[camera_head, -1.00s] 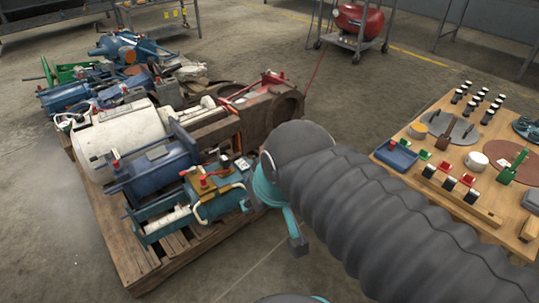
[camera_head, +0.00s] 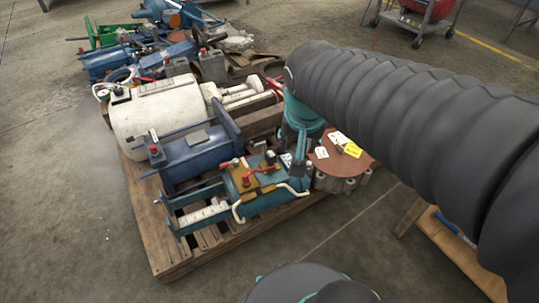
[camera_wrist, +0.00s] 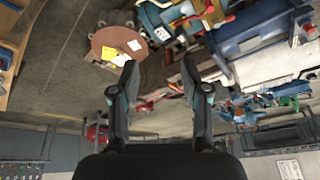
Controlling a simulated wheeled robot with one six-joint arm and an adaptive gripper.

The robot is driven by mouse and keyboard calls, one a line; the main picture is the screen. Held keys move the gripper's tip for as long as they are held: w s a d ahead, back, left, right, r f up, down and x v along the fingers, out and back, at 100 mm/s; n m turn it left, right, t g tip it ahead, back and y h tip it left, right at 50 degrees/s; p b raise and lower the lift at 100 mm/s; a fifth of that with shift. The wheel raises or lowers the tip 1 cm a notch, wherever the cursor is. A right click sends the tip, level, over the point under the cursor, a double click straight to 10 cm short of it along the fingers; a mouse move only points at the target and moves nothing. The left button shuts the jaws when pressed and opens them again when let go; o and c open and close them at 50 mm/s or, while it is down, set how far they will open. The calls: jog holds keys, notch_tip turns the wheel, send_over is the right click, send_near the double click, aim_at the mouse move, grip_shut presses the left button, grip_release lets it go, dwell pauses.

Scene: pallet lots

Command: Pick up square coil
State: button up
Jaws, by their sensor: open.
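I cannot single out a square coil for certain in either view. A round brown disc-topped part (camera_head: 343,158) with white and yellow tags sits at the pallet's right side, beside a teal machine (camera_head: 265,188). The disc also shows in the wrist view (camera_wrist: 112,48), upper left of my gripper. My gripper (camera_wrist: 158,66) is open, with nothing between its two fingers. In the head view, my dark arm sleeve and teal wrist hang over the pallet's right side, just behind the disc, and the fingers are mostly hidden.
The wooden pallet (camera_head: 170,262) is crowded with a white cylinder (camera_head: 150,125), a blue machine (camera_head: 197,155) and other parts. A wooden table edge (camera_head: 462,258) lies at the lower right, mostly behind my arm. A red tank on a cart (camera_head: 428,10) stands farther back. Floor in front is clear.

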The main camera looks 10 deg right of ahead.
jog(key=w+a+f+m+g+h, duration=0.2)
jog(key=w+f+m, duration=0.4)
jog(key=w, duration=0.6)
jog(key=m+h, duration=0.1)
jog(key=m, duration=0.3)
send_near(269, 154)
jog(key=shift+g, duration=0.3)
jog(key=x, duration=1.1)
jog(key=shift+w+d+f, duration=0.15)
jog(key=shift+w+f, duration=0.05)
grip_shut()
